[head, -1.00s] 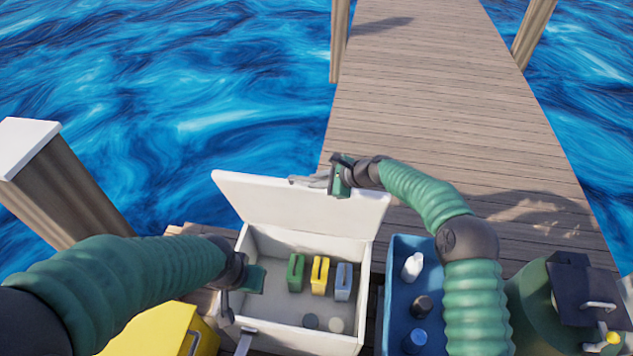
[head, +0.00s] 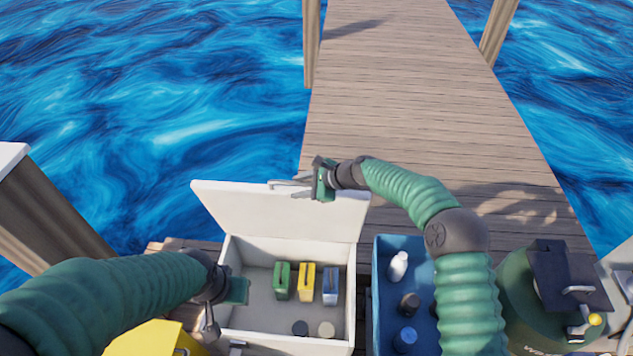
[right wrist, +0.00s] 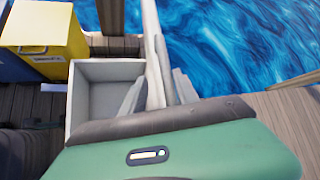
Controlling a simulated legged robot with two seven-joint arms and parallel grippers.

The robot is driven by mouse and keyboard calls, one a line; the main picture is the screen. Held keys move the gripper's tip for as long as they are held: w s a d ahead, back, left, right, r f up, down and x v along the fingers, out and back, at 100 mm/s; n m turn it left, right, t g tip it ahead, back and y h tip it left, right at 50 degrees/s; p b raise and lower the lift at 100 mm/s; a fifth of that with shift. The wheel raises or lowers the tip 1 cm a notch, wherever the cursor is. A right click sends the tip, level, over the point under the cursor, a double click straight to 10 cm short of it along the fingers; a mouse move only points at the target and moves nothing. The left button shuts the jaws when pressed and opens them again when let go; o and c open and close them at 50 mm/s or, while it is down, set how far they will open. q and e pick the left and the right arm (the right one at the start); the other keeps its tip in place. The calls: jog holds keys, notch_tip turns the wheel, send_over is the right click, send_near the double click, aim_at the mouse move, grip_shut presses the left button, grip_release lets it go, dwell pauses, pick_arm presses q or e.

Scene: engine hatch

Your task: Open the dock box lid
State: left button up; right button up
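The white dock box (head: 348,290) stands open, its white lid (head: 280,215) raised and leaning back from the rear edge. A grey handle (head: 284,183) shows at the lid's top edge. My right gripper (head: 303,190) is at the lid's top edge, right beside the handle. In the right wrist view its fingers (right wrist: 157,90) are spread, one on each side of the lid's edge (right wrist: 152,50); I see gaps beside the lid. My left gripper (head: 215,310) is at the box's left wall; its fingertips are partly hidden and its opening is unclear.
Inside the box are green (head: 282,281), yellow (head: 307,281) and blue-grey (head: 330,286) containers and two round items. A blue crate (head: 378,290) with bottles stands to the right. A yellow box (head: 150,340) is front left. A green tank (head: 525,310) is far right. Water lies beyond the dock.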

jog(key=b+v, duration=0.1)
jog(key=v, duration=1.4)
jog(key=shift+f, duration=0.15)
jog(key=s+d+f+n+h, duration=0.2)
jog(key=s+d+n, duration=0.3)
jog(key=s, duration=0.5)
jog(key=s+d+f+n+g+h, duration=0.1)
jog(key=s+d+f+n+h, duration=0.2)
jog(key=s+d, duration=0.4)
jog(key=s+d+f+n+h, duration=0.3)
jog(key=s+n, duration=0.5)
jog(key=s, duration=0.5)
jog(key=d+h, duration=0.1)
jog(key=d, duration=0.1)
jog(key=shift+d+g, duration=0.3)
jog(key=shift+d, duration=0.1)
